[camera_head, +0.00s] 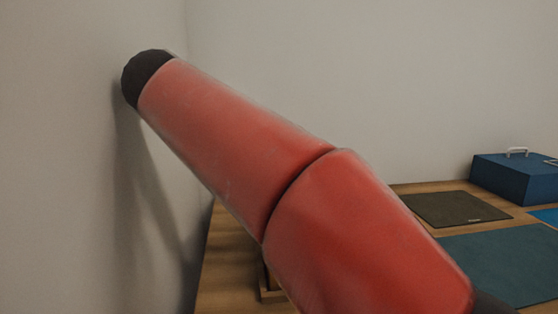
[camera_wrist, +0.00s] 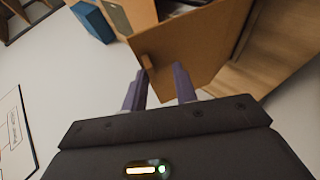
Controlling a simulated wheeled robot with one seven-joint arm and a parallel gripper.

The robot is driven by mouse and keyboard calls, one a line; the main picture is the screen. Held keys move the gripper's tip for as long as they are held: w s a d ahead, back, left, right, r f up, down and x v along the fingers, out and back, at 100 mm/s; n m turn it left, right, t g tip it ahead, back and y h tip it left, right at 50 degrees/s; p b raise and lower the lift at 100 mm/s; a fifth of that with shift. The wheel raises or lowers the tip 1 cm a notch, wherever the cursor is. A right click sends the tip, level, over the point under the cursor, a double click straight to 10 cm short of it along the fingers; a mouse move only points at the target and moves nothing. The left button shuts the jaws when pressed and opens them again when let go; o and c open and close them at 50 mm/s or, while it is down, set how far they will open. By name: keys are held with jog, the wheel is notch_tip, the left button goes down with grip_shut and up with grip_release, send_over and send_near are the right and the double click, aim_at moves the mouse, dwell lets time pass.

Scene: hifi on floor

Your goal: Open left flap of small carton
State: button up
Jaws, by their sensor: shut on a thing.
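In the wrist view the small carton (camera_wrist: 205,42) is a brown box at the top centre, seen at a tilt and cut off by the frame edge. A small brown tab (camera_wrist: 147,63) sticks out at the lower left of its near panel. My gripper (camera_wrist: 160,72) has its two purple fingers at this panel, near the tab, shut on the carton's flap. The exact contact is hard to see, and I cannot tell how far the flap is turned.
In the head view a blue box with a handle (camera_head: 512,180), a dark mat (camera_head: 455,209) and a teal mat (camera_head: 500,262) lie on the wooden table (camera_head: 222,262). A wall (camera_head: 70,160) stands close on the left. A blue object (camera_wrist: 93,20) is beside the carton in the wrist view.

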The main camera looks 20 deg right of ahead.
jog(key=shift+o, duration=0.8)
jog(key=shift+a+f, duration=0.1)
jog(key=shift+f, duration=0.05)
jog(key=shift+d+r, duration=0.2)
jog(key=shift+r, duration=0.05)
